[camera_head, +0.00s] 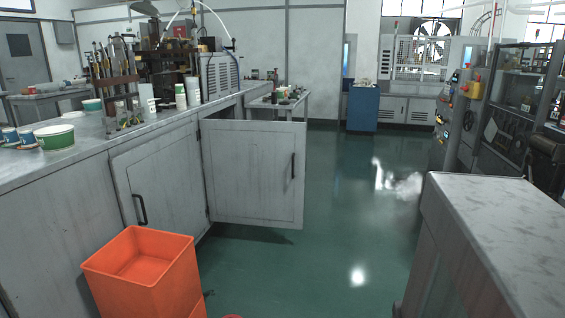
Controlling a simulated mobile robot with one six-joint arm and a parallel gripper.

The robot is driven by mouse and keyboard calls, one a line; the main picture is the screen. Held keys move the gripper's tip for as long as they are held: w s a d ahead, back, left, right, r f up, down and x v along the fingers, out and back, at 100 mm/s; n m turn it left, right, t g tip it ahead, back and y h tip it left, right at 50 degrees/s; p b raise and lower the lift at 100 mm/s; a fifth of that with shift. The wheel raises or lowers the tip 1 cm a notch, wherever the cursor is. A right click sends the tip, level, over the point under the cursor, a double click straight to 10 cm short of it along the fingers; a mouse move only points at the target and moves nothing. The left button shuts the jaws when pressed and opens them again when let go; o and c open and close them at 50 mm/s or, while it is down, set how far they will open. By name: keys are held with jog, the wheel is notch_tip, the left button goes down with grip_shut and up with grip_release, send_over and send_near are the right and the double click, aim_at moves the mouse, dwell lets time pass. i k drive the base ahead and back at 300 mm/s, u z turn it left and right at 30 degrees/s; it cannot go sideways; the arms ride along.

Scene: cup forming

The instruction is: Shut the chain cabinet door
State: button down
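A grey cabinet door (252,172) on the long workbench stands swung open into the aisle. It has a dark vertical handle (293,166) near its right edge, and its left edge meets the bench front. The inside of the cabinet is hidden behind the door. A neighbouring grey cabinet door (158,178) to its left is shut and has its own dark handle (140,210). Nothing in the picture labels either one as the chain cabinet. My gripper is not in view.
Orange bins (145,262) stand on the floor before the bench, left of the open door. A grey counter (500,225) is at the right. The green floor (335,235) between them is clear. Paper cups (54,137) and a press stand on the bench.

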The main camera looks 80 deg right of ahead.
aim_at(254, 171)
jog(key=z, duration=0.65)
jog(key=k, duration=0.1)
jog(key=u, duration=2.05)
jog(key=k, duration=1.8)
jog(key=z, duration=1.95)
